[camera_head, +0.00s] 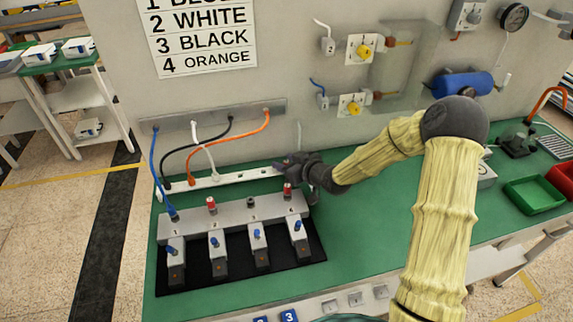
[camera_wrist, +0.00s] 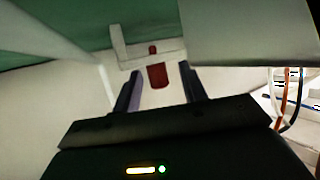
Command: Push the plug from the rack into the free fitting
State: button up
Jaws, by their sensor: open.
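The grey fitting block (camera_head: 235,217) stands on the green bench, with fittings numbered 1 to 4. The blue hose plug (camera_head: 173,214) sits in fitting 1. Red caps show at fitting 2 (camera_head: 211,203) and fitting 4 (camera_head: 288,190). Fitting 3 (camera_head: 250,202) shows a dark top with no red cap and no hose. Black, orange and white hoses (camera_head: 211,160) run down to the white rack (camera_head: 232,178) behind the block. My gripper (camera_head: 292,170) is over the right end, by fitting 4. In the wrist view its open fingers (camera_wrist: 160,82) have a red piece (camera_wrist: 157,76) between them.
A sign (camera_head: 203,35) lists numbers and colours. Valves with blue levers (camera_head: 256,240) stand in front of the block on a black mat. Yellow wall valves (camera_head: 364,50) and a blue cylinder (camera_head: 462,83) are behind my arm. Green and red bins (camera_head: 534,194) are at right.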

aim_at(287, 161)
jog(key=shift+w, duration=0.15)
jog(key=shift+s+a, duration=0.2)
jog(key=shift+a, duration=0.05)
jog(key=c, duration=0.5)
jog(key=shift+d, duration=0.15)
grip_shut()
jog(key=shift+d, duration=0.2)
jog(key=shift+r, duration=0.1)
notch_tip(287, 161, up, 10)
jog(key=shift+a+f, duration=0.1)
jog(key=shift+w, duration=0.15)
